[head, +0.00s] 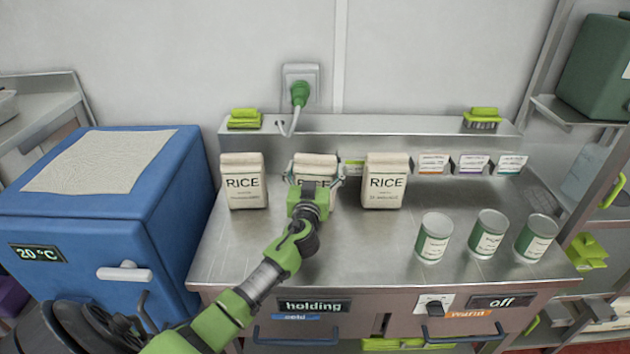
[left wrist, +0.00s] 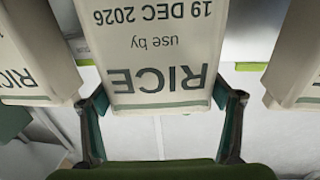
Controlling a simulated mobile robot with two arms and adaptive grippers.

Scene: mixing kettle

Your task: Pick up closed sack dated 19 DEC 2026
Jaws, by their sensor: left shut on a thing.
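Three closed rice sacks stand in a row on the steel counter (head: 350,255): a left sack (head: 243,182), a middle sack (head: 315,160) and a right sack (head: 386,182). In the left wrist view the middle sack (left wrist: 158,45) shows upside down and reads "RICE, use by 19 DEC 2026". My left gripper (head: 315,175) is shut on this middle sack, one finger on each side. The gripper and arm hide its lower part in the head view, so I cannot tell whether it touches the counter. My right gripper is out of view.
Side sacks stand close to the held one. Several cans (head: 487,235) stand at the counter's right. Small labelled packets (head: 470,164) line the back ledge, with a green plug (head: 299,93) above. A blue cool box (head: 165,200) is at left. The counter's front middle is clear.

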